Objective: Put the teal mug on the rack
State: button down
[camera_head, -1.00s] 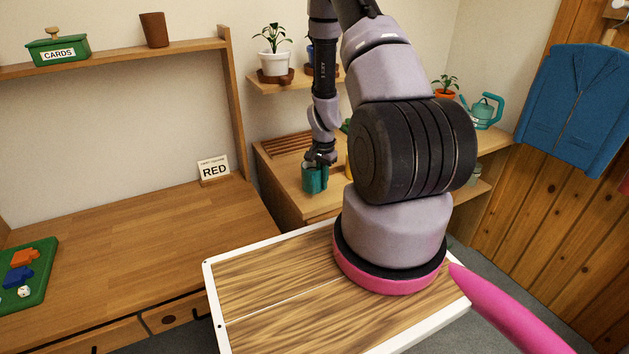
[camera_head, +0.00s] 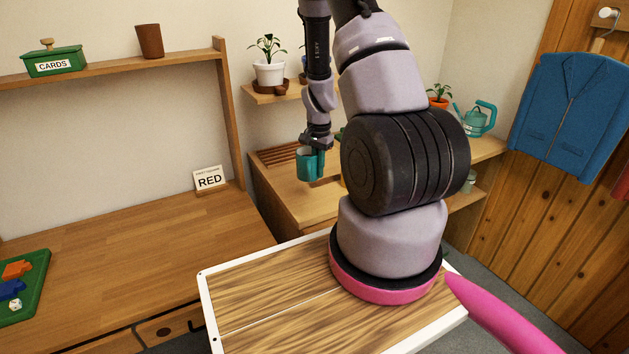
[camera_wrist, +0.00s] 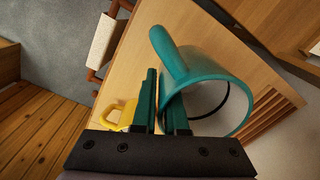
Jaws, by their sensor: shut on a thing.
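The teal mug (camera_head: 307,165) is upright above the wooden counter, in front of the slatted rack (camera_head: 272,158) in the head view. My gripper (camera_head: 315,148) is shut on the mug from above. In the wrist view the mug (camera_wrist: 235,75) fills the upper right, its handle toward the top left. Dark slats of the rack (camera_wrist: 264,124) show beyond the mug at the right. My arm hides part of the counter in the head view.
A yellow mug (camera_wrist: 122,113) stands on the counter, left of my fingers in the wrist view. A shelf with a potted plant (camera_head: 270,72) is above the rack. The left desk (camera_head: 130,255) has free room.

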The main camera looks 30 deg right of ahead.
jog(key=shift+r, duration=0.8)
jog(key=shift+a+r, duration=0.15)
jog(key=w+a+r+n, duration=0.4)
jog(key=a+n, duration=0.6)
jog(key=n, duration=0.2)
jog(key=shift+a+r, duration=0.15)
jog(key=shift+r, duration=0.15)
